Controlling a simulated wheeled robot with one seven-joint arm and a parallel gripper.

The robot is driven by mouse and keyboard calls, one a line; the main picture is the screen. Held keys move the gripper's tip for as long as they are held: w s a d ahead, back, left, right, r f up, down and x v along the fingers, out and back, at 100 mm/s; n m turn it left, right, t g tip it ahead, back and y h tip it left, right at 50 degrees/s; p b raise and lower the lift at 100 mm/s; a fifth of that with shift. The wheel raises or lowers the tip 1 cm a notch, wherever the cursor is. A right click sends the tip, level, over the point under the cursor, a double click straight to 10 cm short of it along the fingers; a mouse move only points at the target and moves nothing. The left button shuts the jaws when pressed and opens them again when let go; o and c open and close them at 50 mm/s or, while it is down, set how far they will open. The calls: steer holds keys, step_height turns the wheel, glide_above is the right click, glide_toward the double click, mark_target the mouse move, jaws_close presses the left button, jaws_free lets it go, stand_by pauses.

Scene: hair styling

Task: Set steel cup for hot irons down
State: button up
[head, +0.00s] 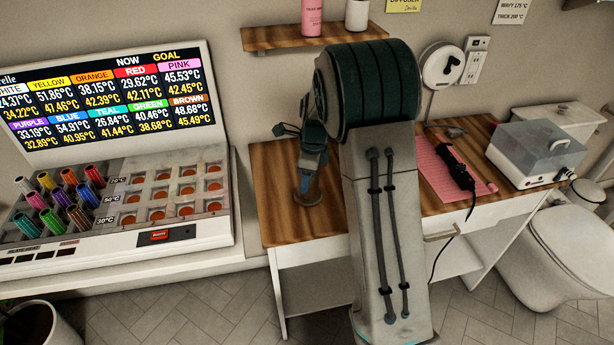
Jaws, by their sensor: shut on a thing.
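My gripper (308,172) points down at the left part of the wooden tabletop (278,222). It is shut on the steel cup for hot irons (309,194), a small dark, shiny round shape just under the fingers. The cup appears upright and at or very near the wood; I cannot tell whether it touches. The gripper and wrist hide most of it.
My arm covers the middle of the table. On its right lie a pink mat (433,178) and a black hot iron (456,168) with a cord. A white box with a clear lid (538,158) stands further right. Left is a roller heater with a display (115,105). A shelf (305,37) hangs above.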

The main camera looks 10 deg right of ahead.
steer(key=o, duration=0.9)
steer(key=shift+f, duration=0.2)
steer(key=o, duration=0.4)
steer(key=shift+r, duration=0.1)
step_height(320, 180, up, 12)
steer(key=d, duration=0.1)
steer(key=s+n+t+h, duration=0.1)
steer(key=s+n+t, duration=0.1)
steer(key=s+n, duration=2)
steer(key=s+a, duration=0.1)
steer(key=s, duration=0.4)
steer(key=shift+s+r, duration=0.2)
steer(key=shift+r, duration=0.2)
